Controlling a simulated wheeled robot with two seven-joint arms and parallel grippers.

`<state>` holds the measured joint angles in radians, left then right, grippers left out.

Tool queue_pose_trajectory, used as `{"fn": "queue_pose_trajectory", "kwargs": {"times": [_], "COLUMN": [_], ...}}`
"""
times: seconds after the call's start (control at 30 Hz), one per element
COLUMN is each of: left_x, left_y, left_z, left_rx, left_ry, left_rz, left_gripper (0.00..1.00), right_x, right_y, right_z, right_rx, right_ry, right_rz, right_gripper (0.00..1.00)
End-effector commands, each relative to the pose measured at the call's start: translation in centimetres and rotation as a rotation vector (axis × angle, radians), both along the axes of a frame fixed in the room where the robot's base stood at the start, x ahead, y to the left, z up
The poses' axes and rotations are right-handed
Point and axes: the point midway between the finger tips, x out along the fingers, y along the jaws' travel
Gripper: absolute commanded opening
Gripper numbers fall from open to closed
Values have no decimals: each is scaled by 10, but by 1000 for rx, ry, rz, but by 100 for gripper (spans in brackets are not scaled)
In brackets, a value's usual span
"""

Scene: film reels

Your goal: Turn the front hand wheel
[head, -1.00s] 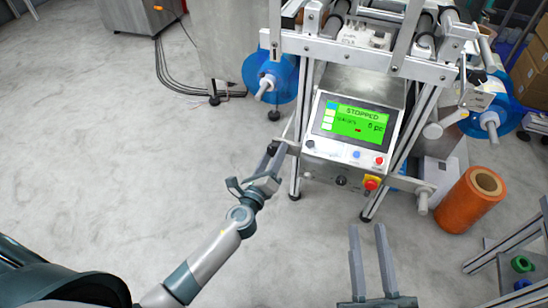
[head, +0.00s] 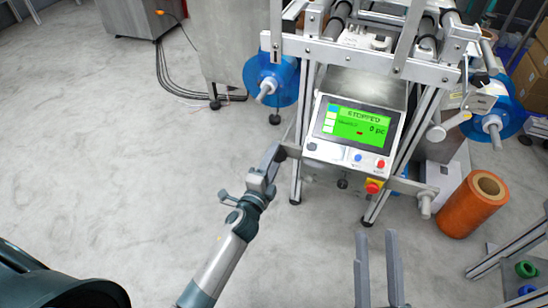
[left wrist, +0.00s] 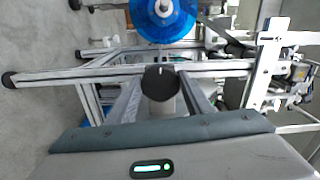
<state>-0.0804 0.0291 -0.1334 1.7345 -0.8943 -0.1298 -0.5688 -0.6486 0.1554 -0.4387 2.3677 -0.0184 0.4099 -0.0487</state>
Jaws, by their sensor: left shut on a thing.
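The front hand wheel (left wrist: 160,82) is a round black knob with a small white mark, on the machine's lower frame bar in the left wrist view. My left gripper (left wrist: 161,94) has one finger on each side of it and is shut on it. In the head view my left gripper (head: 276,156) reaches the front left of the machine, and its fingers largely hide the wheel there. My right gripper (head: 378,258) is open and empty, over the floor in front of the machine.
The control panel (head: 355,124) has a green screen, with a red stop button (head: 373,187) below. A blue reel (head: 270,78) hangs at the left, another (head: 494,118) at the right. An orange roll (head: 472,205) stands on the floor at the right.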

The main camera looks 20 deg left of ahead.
Motion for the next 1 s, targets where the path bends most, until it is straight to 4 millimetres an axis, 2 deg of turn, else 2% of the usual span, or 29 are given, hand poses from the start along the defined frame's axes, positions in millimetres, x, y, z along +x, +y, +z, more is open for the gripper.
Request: {"fn": "queue_pose_trajectory", "kwargs": {"times": [0.2, 0.63, 0.67, 0.73, 1.0], "left_x": [-1, -1, -1, -1, 0], "left_y": [0, 0, -1, 0, 0], "left_z": [-1, -1, -1, -1, -1], "left_rx": [-69, -81, -81, -81, -80], "left_ry": [4, 5, 5, 5, 4], "left_rz": [0, 0, 0, 0, 0], "left_gripper": [24, 24, 48, 65, 65], "right_x": [2, 4, 4, 3, 4], "right_y": [1, 1, 1, 1, 1], "right_z": [-5, -7, -7, -6, -6], "right_rx": [-10, -14, -14, -14, -12], "right_ry": [25, 35, 34, 33, 31], "right_rz": [4, 4, 4, 4, 2], "right_gripper": [31, 31, 31, 31, 31]}}
